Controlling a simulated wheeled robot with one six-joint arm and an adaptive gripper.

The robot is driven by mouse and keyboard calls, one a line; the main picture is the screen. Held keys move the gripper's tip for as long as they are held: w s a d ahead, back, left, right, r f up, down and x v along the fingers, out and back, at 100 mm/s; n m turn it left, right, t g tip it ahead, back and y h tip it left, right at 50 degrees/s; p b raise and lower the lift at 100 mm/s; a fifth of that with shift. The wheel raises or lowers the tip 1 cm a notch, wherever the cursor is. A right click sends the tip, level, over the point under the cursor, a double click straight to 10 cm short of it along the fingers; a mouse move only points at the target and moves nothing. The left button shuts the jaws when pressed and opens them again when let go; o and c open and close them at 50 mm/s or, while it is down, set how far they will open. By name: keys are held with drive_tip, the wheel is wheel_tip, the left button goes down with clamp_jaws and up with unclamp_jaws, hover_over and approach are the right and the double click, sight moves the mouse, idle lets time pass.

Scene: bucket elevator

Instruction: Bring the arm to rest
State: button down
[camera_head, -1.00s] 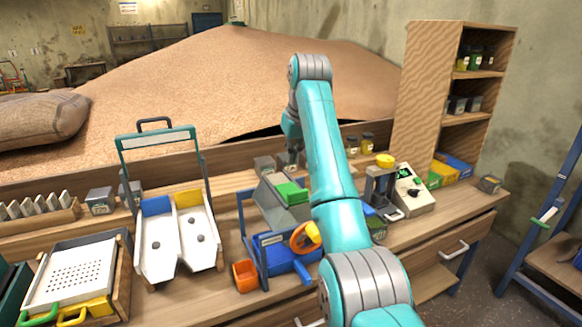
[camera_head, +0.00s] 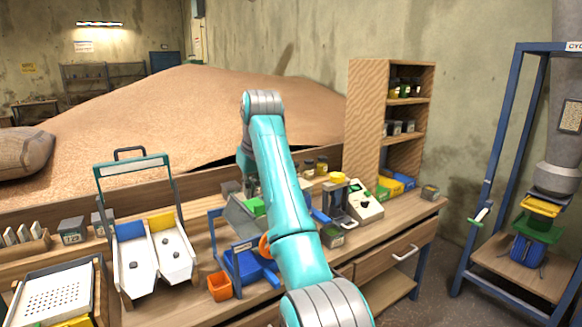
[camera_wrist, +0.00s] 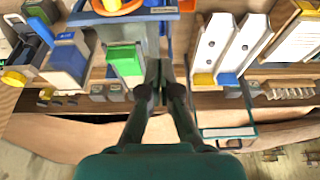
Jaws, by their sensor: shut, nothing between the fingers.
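My teal arm rises from the bottom of the head view and bends down at its top over the back of the workbench (camera_head: 187,291). My gripper shows in the wrist view (camera_wrist: 161,78) with its two dark fingers meeting at the tips, shut and empty. It points down above the bench, beside a green block (camera_wrist: 124,60). In the head view my gripper is small and partly hidden by the arm, near the grey hopper of the blue hand-cranked machine (camera_head: 247,262).
A white two-channel chute (camera_head: 152,262) and a perforated tray (camera_head: 55,295) stand left on the bench. An orange bin (camera_head: 219,287) is near the front edge. A wooden shelf (camera_head: 368,115) stands behind, a blue frame (camera_head: 490,200) at right. A grain heap fills the back.

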drive_tip(key=s+d+f+m+t, duration=0.1)
drive_tip(key=d+f, duration=0.3)
drive_tip(key=f, duration=1.3)
drive_tip(key=s+d+f+m+t, duration=0.1)
drive_tip(key=d+f+t, duration=0.15)
drive_tip(key=f, duration=1.35)
drive_tip(key=s+d+f+m+t, duration=0.1)
drive_tip(key=s+d+f, duration=0.4)
drive_tip(key=s+f, duration=0.35)
drive_tip(key=s+d+f+t, duration=0.1)
drive_tip(key=s+d+f, duration=0.4)
drive_tip(key=s+f, duration=0.4)
drive_tip(key=s+d+f+m+t+h, duration=0.1)
drive_tip(key=s+d, duration=0.4)
drive_tip(key=s, duration=0.9)
drive_tip(key=s+d+f+m+t, duration=0.15)
drive_tip(key=s+d, duration=0.25)
drive_tip(key=s, duration=0.9)
drive_tip(key=s+d+r+m+t+h, duration=0.1)
drive_tip(key=s+d+r+t, duration=0.2)
drive_tip(key=s+r, duration=1.7)
drive_tip(key=shift+s, duration=0.3)
